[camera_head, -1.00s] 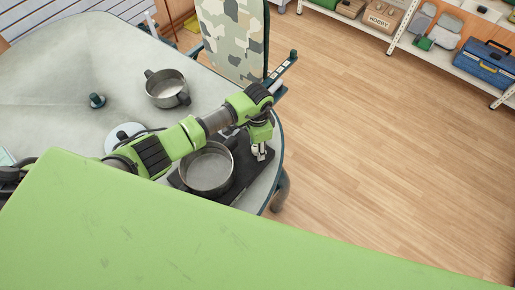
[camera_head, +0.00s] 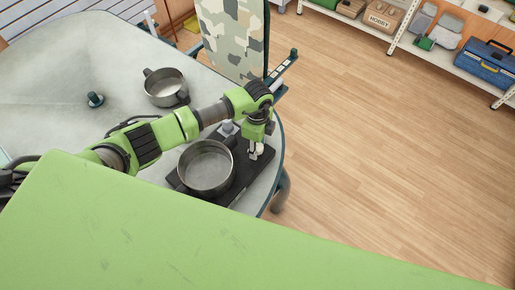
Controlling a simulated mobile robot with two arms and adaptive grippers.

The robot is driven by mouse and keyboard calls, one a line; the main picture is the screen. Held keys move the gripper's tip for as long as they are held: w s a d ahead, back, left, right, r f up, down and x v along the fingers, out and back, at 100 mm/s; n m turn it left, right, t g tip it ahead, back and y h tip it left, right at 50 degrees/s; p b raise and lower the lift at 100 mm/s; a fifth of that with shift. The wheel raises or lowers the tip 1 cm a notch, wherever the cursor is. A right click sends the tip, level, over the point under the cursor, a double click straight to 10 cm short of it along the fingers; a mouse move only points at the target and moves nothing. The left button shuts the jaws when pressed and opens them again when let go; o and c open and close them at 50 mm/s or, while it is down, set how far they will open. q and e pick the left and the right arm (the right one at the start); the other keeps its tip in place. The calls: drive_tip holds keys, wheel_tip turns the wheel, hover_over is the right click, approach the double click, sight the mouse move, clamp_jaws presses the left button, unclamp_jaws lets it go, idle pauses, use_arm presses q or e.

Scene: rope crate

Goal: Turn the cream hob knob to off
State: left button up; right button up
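The black hob (camera_head: 233,187) lies near the right edge of the grey table, with a grey metal pot (camera_head: 206,168) on it. A small cream knob (camera_head: 258,149) shows at the hob's far right end, partly hidden by my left gripper (camera_head: 255,151). The gripper points down at the knob, with its fingertips at or around it. The fingers are too small to tell whether they touch or grip it. My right gripper is not in view.
A second metal pot (camera_head: 165,88) and a dark teal knobbed object (camera_head: 95,99) stand on the table (camera_head: 50,110). A shelf (camera_head: 440,55) with boxes is at the upper right; the wood floor between is clear.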

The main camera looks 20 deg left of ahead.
use_arm(q)
drive_tip(key=shift+m, duration=0.4)
drive_tip(key=m+b, duration=0.1)
drive_tip(key=m, duration=0.2)
drive_tip(key=shift+f+m, duration=0.15)
drive_tip(key=shift+m, duration=0.15)
drive_tip(key=shift+m+b, duration=0.45)
drive_tip(key=shift+m, duration=0.75)
